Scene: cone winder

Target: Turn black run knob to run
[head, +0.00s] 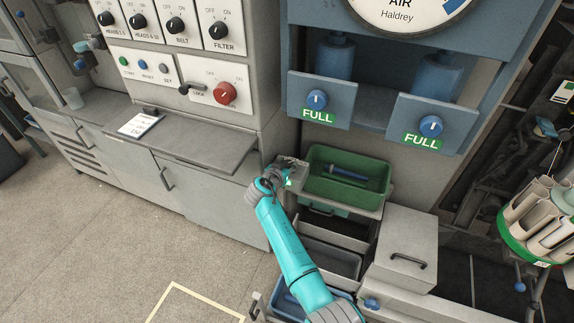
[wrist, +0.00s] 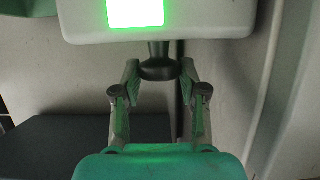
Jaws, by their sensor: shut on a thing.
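The black run knob (wrist: 158,66) shows in the wrist view on the underside of a pale box with a bright green lit square (wrist: 136,12). My gripper (wrist: 159,78) has a finger on each side of the knob and is shut on it. In the head view my gripper (head: 275,178) is at the end of the teal arm, at the small grey box (head: 293,163) left of the green tray. The knob is hidden there, and its markings are not readable in either view.
The green tray (head: 318,156) holds a dark blue item just right of my gripper. A grey shelf (head: 200,150) juts out at left, below a panel with black knobs and a red knob (head: 225,93). Blue knobs marked FULL (head: 317,99) are above. Open floor lies at lower left.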

